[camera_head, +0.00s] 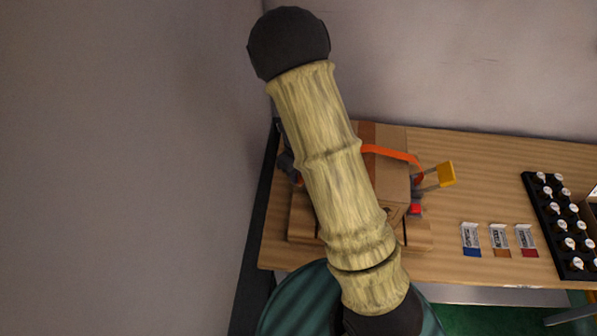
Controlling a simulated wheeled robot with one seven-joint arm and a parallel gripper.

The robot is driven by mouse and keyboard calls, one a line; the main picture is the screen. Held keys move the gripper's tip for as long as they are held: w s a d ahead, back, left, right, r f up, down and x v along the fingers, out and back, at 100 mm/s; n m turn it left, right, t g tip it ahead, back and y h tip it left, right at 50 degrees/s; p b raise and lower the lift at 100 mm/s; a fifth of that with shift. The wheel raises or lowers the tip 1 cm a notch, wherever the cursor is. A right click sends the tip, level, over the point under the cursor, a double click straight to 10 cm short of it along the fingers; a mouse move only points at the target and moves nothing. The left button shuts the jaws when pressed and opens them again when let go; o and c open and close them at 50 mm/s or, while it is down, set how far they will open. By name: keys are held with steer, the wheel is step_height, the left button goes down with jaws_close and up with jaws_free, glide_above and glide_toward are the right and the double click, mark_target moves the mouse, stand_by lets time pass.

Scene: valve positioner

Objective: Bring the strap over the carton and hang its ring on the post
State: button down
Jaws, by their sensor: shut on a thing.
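The brown carton (394,147) stands on the wooden table near the wall, partly hidden behind my arm. The orange strap (391,152) lies across the carton's upper part. It runs out past the right edge and bends down there. I cannot make out the ring or the post for certain.
Three small labelled packets (500,240) lie on the table (480,180) to the right. A black rack (562,226) with several white-topped bottles is at the far right. The table is clear between the carton and the packets. A wall rises behind and another at left.

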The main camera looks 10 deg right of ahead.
steer(key=shift+f+b, duration=0.3)
steer(key=shift+f, duration=0.25)
steer(key=c, duration=1.2)
jaws_free()
steer(key=shift+r, duration=0.1)
step_height(320, 180, up, 17)
steer(key=shift+r, duration=0.1)
